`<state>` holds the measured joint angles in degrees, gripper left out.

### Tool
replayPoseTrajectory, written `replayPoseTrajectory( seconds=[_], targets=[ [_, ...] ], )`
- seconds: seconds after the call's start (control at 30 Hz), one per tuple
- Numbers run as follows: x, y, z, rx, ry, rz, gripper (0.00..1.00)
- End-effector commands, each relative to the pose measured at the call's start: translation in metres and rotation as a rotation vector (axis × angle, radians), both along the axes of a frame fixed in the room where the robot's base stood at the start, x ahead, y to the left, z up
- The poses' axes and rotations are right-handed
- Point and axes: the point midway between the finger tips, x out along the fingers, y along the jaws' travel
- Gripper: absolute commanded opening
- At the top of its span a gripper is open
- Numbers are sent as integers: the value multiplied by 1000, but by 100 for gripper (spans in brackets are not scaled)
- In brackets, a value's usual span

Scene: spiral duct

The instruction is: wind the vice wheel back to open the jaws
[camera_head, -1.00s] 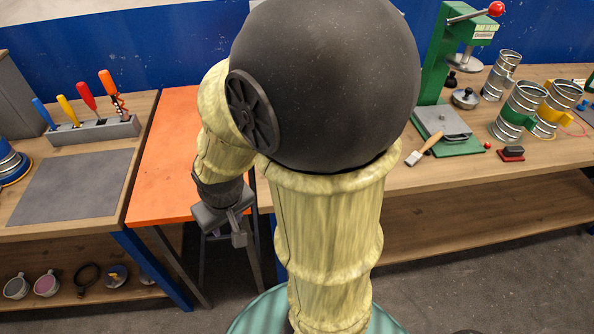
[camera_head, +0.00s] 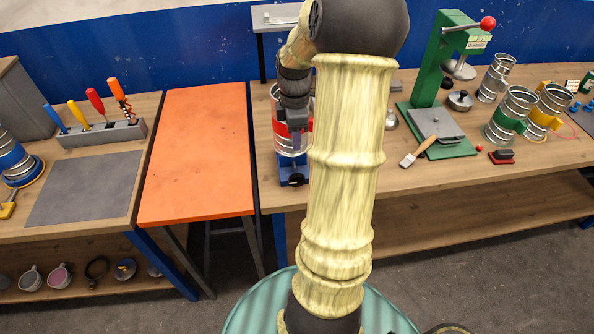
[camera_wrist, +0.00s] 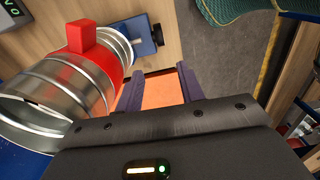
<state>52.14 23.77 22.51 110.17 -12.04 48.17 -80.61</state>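The blue vice (camera_head: 291,166) stands at the left end of the right-hand bench, with its black wheel (camera_head: 294,180) at the front. In the wrist view the vice (camera_wrist: 144,33) and the dark wheel (camera_wrist: 157,35) show at the top, left of centre. A silver spiral duct (camera_wrist: 52,95) with a red band (camera_wrist: 97,55) sits at the vice; whether the jaws grip it is hidden. My gripper (camera_head: 297,140) hangs beside the duct, partly in front of it. In the wrist view my gripper (camera_wrist: 160,80) has its fingers apart and nothing between them; the wheel is beyond them, untouched.
An orange table (camera_head: 195,150) lies left of the vice, with its top clear. A green press (camera_head: 435,90), a brush (camera_head: 418,153) and more ducts (camera_head: 510,112) stand farther right on the bench. A grey raised shelf (camera_head: 275,16) is behind the duct.

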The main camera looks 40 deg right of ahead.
Motion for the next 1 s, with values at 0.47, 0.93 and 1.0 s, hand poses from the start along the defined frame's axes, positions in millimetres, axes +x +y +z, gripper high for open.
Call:
replayPoseTrajectory(
  seconds=[0.47,0.93,1.0],
  targets=[
    [-1,-6,-2,2,2,22,38],
    [-1,-5,-70,5,5,22,38],
    [-1,-4,-83,6,6,22,38]
  ],
)
